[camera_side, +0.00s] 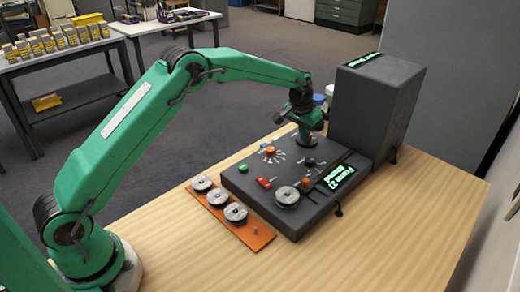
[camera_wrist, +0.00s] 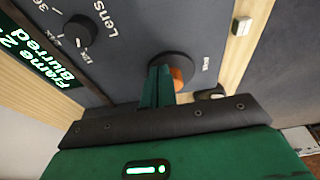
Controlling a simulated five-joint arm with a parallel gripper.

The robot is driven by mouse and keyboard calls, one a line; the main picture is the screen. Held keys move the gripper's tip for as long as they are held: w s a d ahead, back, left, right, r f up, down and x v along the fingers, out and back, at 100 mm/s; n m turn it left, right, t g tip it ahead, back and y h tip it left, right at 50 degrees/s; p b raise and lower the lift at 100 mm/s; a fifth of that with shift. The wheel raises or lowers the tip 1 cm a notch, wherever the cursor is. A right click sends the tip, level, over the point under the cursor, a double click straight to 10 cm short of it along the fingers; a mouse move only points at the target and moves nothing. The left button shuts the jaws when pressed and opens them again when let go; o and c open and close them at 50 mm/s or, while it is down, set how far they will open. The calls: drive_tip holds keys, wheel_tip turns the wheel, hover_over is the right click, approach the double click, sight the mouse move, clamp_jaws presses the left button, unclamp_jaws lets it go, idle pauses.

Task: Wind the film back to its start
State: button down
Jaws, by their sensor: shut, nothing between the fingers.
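The film reader's dark grey panel (camera_side: 236,180) lies on the wooden table. My gripper (camera_side: 304,140) is over the panel's far part, its fingers pointing down. In the wrist view, my green fingers (camera_wrist: 158,80) are shut with nothing between them. They overlap a round dark disc (camera_wrist: 168,58) with an orange part (camera_wrist: 178,78) just beside them. I cannot tell whether they touch it. A small label beside the disc is hard to read. The lit display (camera_wrist: 66,48) says Blurred and a frame number starting with 2; it also shows in the side view (camera_side: 338,178).
A film reel (camera_side: 287,196) sits on the panel's near edge. An orange tray (camera_side: 259,240) with 3 reels lies to its left. The panel has a Lens knob (camera_wrist: 82,30), an orange knob (camera_side: 269,151) and a red switch (camera_side: 265,183). A tall grey box (camera_side: 375,105) stands behind.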

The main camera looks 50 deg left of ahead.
sight(298, 144)
drive_tip(key=shift+s+d, duration=0.1)
drive_tip(key=shift+s, duration=0.15)
drive_tip(key=w+v, duration=0.1)
drive_tip(key=v, duration=0.5)
drive_tip(key=shift+w, duration=0.2)
idle(0.4)
drive_tip(key=shift+r, duration=0.15)
drive_tip(key=shift+w+a+r, duration=0.1)
drive_tip(key=shift+a+r, duration=0.1)
drive_tip(key=shift+a, duration=0.35)
drive_tip(key=shift+w+a+r, duration=0.1)
drive_tip(key=shift+a+r, duration=0.15)
drive_tip(key=shift+a, duration=0.25)
drive_tip(key=shift+f, duration=0.15)
drive_tip(key=shift+s+x, duration=0.25)
drive_tip(key=shift+x, duration=0.85)
drive_tip(key=shift+s+x, duration=0.3)
drive_tip(key=shift+x, duration=0.75)
drive_tip(key=shift+s+x, duration=0.25)
drive_tip(key=shift+x, duration=0.85)
